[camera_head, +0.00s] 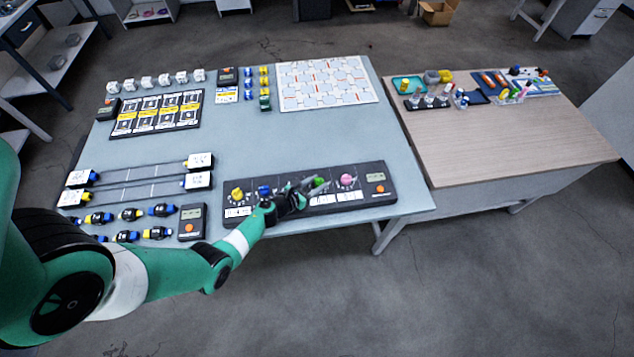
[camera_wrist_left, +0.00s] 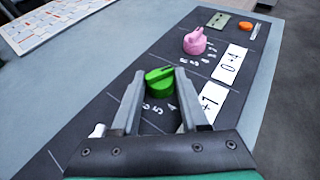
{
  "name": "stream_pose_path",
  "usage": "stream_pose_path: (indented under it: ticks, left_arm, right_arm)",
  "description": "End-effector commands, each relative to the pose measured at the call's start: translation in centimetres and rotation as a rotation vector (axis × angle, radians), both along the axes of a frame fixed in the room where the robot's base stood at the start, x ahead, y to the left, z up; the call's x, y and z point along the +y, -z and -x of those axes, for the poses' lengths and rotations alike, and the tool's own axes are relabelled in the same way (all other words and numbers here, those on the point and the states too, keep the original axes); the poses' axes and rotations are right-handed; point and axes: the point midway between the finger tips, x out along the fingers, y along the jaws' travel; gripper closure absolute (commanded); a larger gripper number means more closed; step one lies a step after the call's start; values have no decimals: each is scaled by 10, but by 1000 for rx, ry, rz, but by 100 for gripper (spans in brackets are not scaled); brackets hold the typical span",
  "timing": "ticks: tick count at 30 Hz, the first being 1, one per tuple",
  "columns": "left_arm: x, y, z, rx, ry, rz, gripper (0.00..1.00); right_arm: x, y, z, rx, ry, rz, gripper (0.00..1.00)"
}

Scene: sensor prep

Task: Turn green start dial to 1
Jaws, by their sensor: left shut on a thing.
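The green start dial (camera_head: 319,183) sits on the dark control panel (camera_head: 391,196) near the table's front edge. It shows close up in the left wrist view (camera_wrist_left: 160,81), with printed numbers around it and a white "+1" card (camera_wrist_left: 212,101) beside it. My left gripper (camera_head: 313,184) reaches over the panel from the left and is shut on the green dial, with one finger on each side of it. The exact number the dial points to cannot be read. My right gripper is not in view.
On the same panel are a yellow dial (camera_head: 237,193), a blue dial (camera_head: 265,190), a pink dial (camera_head: 347,180) and a small display (camera_head: 375,177) with an orange button. The table's middle is clear.

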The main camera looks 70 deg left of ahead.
Motion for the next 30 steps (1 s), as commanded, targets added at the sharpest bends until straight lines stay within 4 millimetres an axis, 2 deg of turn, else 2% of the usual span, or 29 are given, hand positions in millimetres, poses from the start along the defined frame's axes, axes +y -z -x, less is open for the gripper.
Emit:
stream_pose_path:
  ticks: [11,12,16,26,30]
  left_arm:
    - [0,0,0,0,5,1,100]
    - [0,0,0,0,5,1,51]
    - [0,0,0,0,5,1,27]
    - [-1,-2,2,1,5,1,27]
    - [-7,-11,18,3,3,1,27]
  right_arm:
    - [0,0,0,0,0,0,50]
    - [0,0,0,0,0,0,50]
    - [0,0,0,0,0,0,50]
    - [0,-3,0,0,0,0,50]
    - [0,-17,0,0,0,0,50]
